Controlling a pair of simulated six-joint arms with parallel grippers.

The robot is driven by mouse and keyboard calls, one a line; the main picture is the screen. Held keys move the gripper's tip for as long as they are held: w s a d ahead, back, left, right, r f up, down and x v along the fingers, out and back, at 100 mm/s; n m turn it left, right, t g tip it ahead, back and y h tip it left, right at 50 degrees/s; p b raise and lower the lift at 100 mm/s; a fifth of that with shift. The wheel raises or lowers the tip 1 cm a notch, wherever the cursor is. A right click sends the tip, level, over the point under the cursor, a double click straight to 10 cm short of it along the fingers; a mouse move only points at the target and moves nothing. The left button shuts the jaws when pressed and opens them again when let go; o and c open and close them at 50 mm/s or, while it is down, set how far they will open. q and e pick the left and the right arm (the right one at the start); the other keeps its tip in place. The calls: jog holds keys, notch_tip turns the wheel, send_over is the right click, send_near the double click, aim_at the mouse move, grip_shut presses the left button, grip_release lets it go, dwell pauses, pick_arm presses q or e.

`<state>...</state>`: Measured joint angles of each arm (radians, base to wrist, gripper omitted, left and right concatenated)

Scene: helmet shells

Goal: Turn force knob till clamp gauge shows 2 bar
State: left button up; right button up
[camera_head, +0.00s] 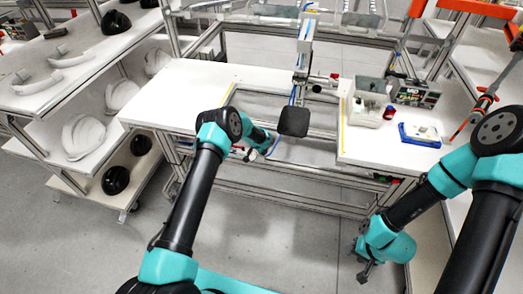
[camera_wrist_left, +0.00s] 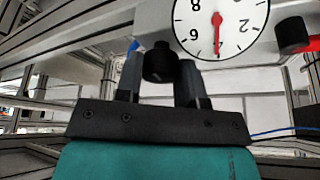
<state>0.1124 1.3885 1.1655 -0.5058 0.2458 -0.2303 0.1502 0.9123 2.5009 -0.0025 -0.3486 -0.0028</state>
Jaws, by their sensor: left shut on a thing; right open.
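The force knob (camera_wrist_left: 160,62) is a black knob between the two fingers of my left gripper (camera_wrist_left: 160,80) in the left wrist view. The fingers are shut on it. The clamp gauge (camera_wrist_left: 235,15) is a white round dial beside the knob, upside down and cut by the top edge. Its red needle points down in the picture, at about the 4. In the head view my left gripper (camera_head: 247,153) is at the front of the table frame, small and partly hidden by my arm. My right gripper (camera_head: 365,268) is open and empty, low over the floor.
A second black-and-red knob (camera_wrist_left: 292,36) sits right of the gauge. A black pad (camera_head: 294,121) hangs above the gap in the white table (camera_head: 185,97).

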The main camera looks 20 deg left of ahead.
pick_arm(q)
jog(key=o, duration=0.9)
jog(key=v, duration=1.7)
jog(key=shift+r, duration=0.25)
